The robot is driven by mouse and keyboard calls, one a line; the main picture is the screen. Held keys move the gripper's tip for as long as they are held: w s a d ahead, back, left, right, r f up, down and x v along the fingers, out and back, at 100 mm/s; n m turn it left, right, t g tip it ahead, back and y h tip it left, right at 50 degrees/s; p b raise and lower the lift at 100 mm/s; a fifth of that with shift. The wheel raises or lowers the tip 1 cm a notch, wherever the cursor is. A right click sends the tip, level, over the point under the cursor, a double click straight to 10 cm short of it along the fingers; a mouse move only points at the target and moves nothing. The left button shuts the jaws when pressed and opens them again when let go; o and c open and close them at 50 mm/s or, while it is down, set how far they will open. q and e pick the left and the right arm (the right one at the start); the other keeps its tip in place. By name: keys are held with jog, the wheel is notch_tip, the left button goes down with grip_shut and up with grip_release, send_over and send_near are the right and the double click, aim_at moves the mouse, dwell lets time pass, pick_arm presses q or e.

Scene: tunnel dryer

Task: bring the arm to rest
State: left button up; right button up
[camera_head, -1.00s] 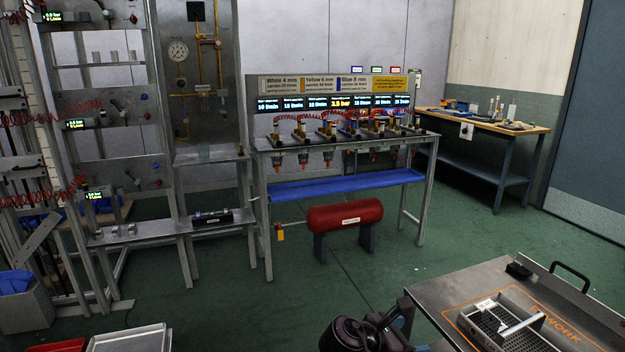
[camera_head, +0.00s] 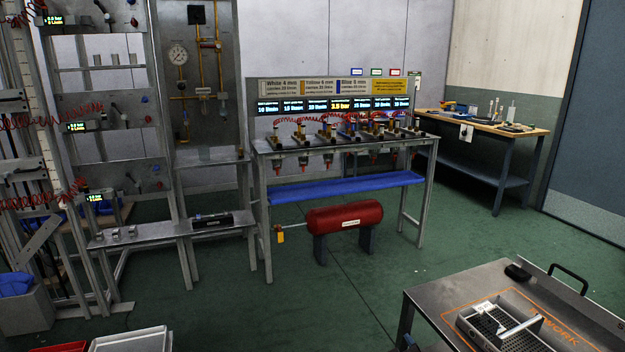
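Neither of my grippers is in the head view, and no part of either arm shows clearly. A metal work table (camera_head: 424,291) stands at the lower right, with orange markings on its top. On it lies a grey perforated tray (camera_head: 466,325) holding a white tag and a light bar. No gripper touches the tray or the table in this view.
A bench (camera_head: 340,143) with several valves and lit displays stands mid-view, a red tank (camera_head: 343,217) below it. A wooden-topped workbench (camera_head: 484,124) is at the back right. A pale tray (camera_head: 130,341) sits at the lower left. Green floor (camera_head: 300,310) between is clear.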

jog(key=s+d+f+m+g, duration=0.1)
jog(key=s+d+f, duration=0.2)
jog(key=s, duration=0.6)
jog(key=s+d+f+m+g, duration=0.1)
jog(key=s+d+f, duration=0.3)
jog(key=s, duration=0.6)
jog(key=s+d+f+m+g, duration=0.1)
jog(key=s+d+f, duration=0.3)
jog(key=s, duration=0.5)
jog(key=shift+s+f+m+p, duration=0.35)
jog(key=shift+f+m+p, duration=0.15)
jog(key=shift+m, duration=0.4)
